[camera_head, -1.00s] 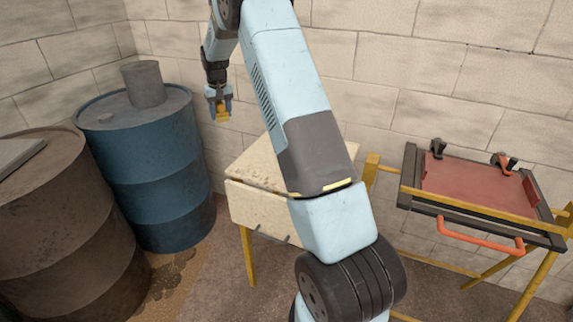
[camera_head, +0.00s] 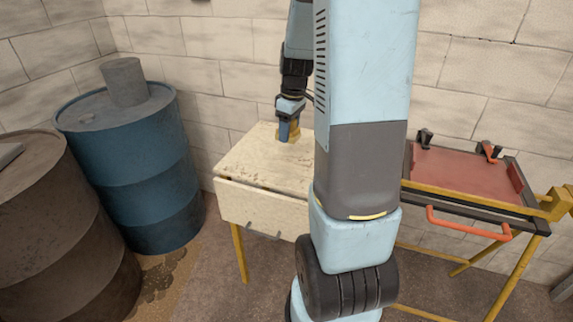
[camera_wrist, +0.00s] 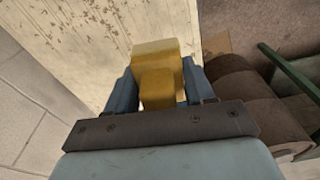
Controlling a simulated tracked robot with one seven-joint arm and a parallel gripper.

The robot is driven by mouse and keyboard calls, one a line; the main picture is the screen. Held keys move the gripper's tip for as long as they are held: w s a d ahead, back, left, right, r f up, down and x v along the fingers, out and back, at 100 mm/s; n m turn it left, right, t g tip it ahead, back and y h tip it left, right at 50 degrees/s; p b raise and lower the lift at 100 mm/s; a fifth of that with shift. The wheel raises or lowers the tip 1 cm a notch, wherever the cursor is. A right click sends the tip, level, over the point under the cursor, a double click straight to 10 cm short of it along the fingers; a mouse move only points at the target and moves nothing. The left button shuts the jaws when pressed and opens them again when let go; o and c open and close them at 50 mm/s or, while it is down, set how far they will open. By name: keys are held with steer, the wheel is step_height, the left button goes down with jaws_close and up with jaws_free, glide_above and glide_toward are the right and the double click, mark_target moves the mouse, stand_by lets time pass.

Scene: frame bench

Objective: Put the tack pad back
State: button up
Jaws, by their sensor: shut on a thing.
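The tack pad looks like a small yellow block (camera_wrist: 158,75), held between the blue fingers of my gripper (camera_wrist: 160,92) in the wrist view. In the head view my gripper (camera_head: 289,132) points down over the back of a pale worn bench (camera_head: 250,165), with a bit of the yellow block (camera_head: 295,134) showing beside the finger. The worn top (camera_wrist: 85,45) lies under the block in the wrist view. I cannot tell whether the block touches it. My arm hides the bench's right part.
A blue drum (camera_head: 130,165) with a grey cylinder (camera_head: 124,82) on it stands left of the bench, and a brown drum (camera_head: 60,230) is nearer. At right, a red screen frame (camera_head: 465,172) with an orange handle (camera_head: 468,226) sits on a yellow stand (camera_head: 505,280). A wall closes the back.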

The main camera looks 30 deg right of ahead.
steer(key=s+n, duration=0.1)
steer(key=s, duration=0.7)
glide_above(286, 163)
steer(key=s, duration=0.2)
step_height(286, 163, down, 9)
steer(key=shift+w+f, duration=0.15)
steer(key=shift+f, duration=0.05)
steer(key=shift+w+f, duration=0.6)
steer(key=shift+f, duration=0.05)
steer(key=shift+d+f, duration=0.1)
steer(key=shift+f, duration=1.5)
steer(key=o, duration=1.4)
steer(key=shift+f, duration=0.1)
